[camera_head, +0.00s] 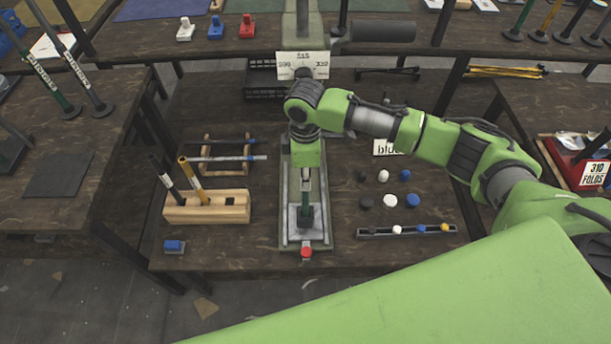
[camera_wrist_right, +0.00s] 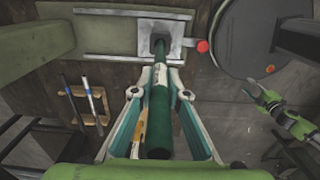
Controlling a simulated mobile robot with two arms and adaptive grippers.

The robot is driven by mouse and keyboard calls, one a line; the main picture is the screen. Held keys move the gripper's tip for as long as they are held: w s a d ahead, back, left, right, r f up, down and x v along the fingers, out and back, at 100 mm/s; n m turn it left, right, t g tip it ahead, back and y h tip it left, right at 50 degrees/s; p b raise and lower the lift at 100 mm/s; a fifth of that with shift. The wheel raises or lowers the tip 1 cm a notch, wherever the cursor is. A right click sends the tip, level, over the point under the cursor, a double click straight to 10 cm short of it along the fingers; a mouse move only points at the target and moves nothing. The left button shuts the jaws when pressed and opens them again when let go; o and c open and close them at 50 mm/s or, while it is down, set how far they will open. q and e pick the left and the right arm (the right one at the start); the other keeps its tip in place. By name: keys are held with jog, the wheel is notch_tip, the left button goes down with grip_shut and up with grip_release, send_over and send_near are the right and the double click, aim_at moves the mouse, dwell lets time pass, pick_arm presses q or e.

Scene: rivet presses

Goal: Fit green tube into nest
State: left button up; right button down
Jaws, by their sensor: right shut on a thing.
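My right gripper (camera_head: 305,184) points down over the press bed and is shut on the dark green tube (camera_head: 306,195). In the right wrist view the tube (camera_wrist_right: 158,115) lies between the two fingers (camera_wrist_right: 155,95). Its far end reaches the dark nest (camera_head: 306,217) on a pale square plate; the nest also shows in the right wrist view (camera_wrist_right: 159,43). I cannot tell whether the tube's end is inside the nest or just above it. What looks like my left gripper (camera_wrist_right: 262,97) shows small at the right of the wrist view, its opening unclear.
A red knob (camera_head: 306,252) sits at the press bed's front end. A wooden block (camera_head: 222,205) with upright tubes and a rack (camera_head: 212,157) stand left. Several coloured caps (camera_head: 390,201) and a dark strip (camera_head: 410,231) lie right. A blue piece (camera_head: 174,246) sits front left.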

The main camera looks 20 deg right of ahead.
jog(key=shift+f, duration=0.1)
jog(key=c, duration=2)
grip_release()
notch_tip(320, 180, up, 8)
jog(key=shift+f, duration=0.1)
